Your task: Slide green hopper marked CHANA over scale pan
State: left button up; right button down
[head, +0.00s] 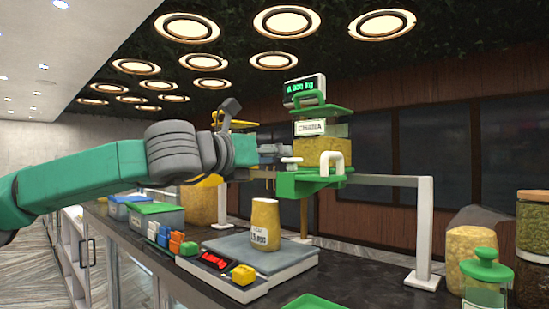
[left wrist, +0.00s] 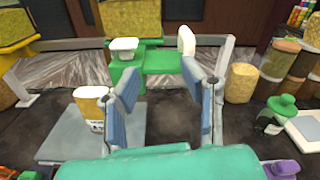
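The green hopper marked CHANA (head: 323,168) hangs on a pale rail, with yellow grain in its clear bin and a white handle. Its green base (left wrist: 150,62) also shows in the left wrist view. The scale pan (head: 290,262) lies below it on the counter; in the left wrist view the pan (left wrist: 62,148) is at lower left, and the hopper stands farther right. A yellow labelled container (head: 265,224) stands upright on the pan. My left gripper (left wrist: 163,92) is open and empty, its blue pads apart, just short of the hopper. My right gripper is not in view.
The rail's white post (head: 424,235) stands on the counter at right. Grain jars (head: 532,240) and a green-lidded jar (head: 484,280) stand nearby. Small coloured blocks (head: 172,240) and tubs (head: 155,216) line the left. A second hopper (left wrist: 15,70) shows at the wrist view's left.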

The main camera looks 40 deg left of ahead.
pick_arm(q)
jog(key=s+a, duration=0.1)
jog(key=s, duration=1)
jog(key=shift+s, duration=0.35)
jog(key=shift+w+f, duration=0.1)
jog(key=shift+w, duration=0.05)
